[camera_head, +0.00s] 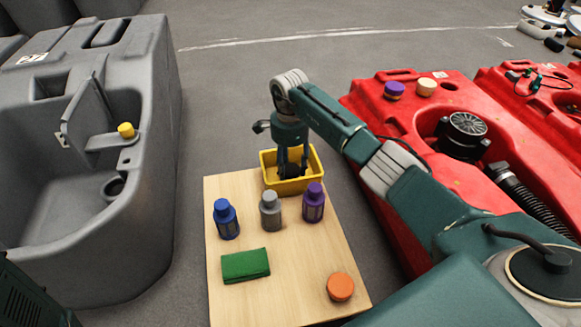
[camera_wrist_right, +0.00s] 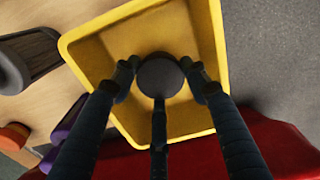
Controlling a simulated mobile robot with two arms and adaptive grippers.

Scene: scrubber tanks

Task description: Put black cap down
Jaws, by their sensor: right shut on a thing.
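The black cap (camera_wrist_right: 160,76) is between the fingers of my right gripper (camera_wrist_right: 162,82), over the yellow bin (camera_wrist_right: 90,48) in the right wrist view. In the head view my right gripper (camera_head: 291,170) reaches down into the yellow bin (camera_head: 267,160) at the far end of the wooden table. It is shut on the cap, which shows there only as a dark shape low in the bin. I cannot tell whether the cap touches the bin floor. My left gripper is not in view.
Blue (camera_head: 226,219), grey (camera_head: 270,211) and purple (camera_head: 313,202) bottles stand on the table (camera_head: 290,255) in front of the bin. A green cloth (camera_head: 245,265) and an orange cap (camera_head: 340,287) lie nearer. A grey tank (camera_head: 150,190) stands left, a red tank (camera_head: 400,125) right.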

